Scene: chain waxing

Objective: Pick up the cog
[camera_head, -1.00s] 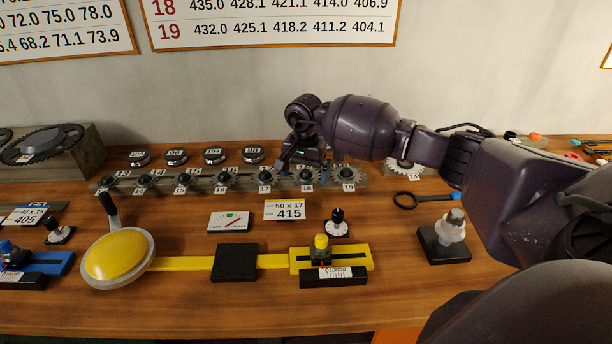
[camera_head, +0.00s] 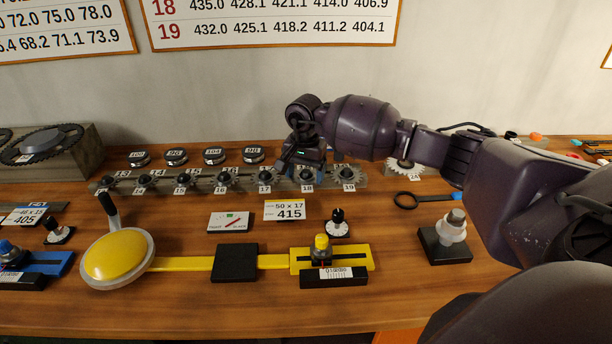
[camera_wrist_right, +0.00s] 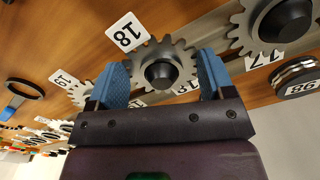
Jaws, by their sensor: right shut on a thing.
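My right gripper (camera_head: 303,167) reaches down over the rack of cogs from the right. In the right wrist view its two blue fingers (camera_wrist_right: 165,80) stand on either side of the grey toothed cog (camera_wrist_right: 162,50) with a dark round hub, beside the 18 label (camera_wrist_right: 127,32). The gripper is shut on this cog. In the head view the cog (camera_head: 307,175) shows low behind the 18 label, still at the rack, and the gripper partly hides it. My left gripper is not in view.
Neighbouring cogs 17 (camera_head: 265,173) and 19 (camera_head: 347,173) stand close on either side along the rack (camera_head: 110,186). Several black round pieces (camera_head: 213,155) lie behind it.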

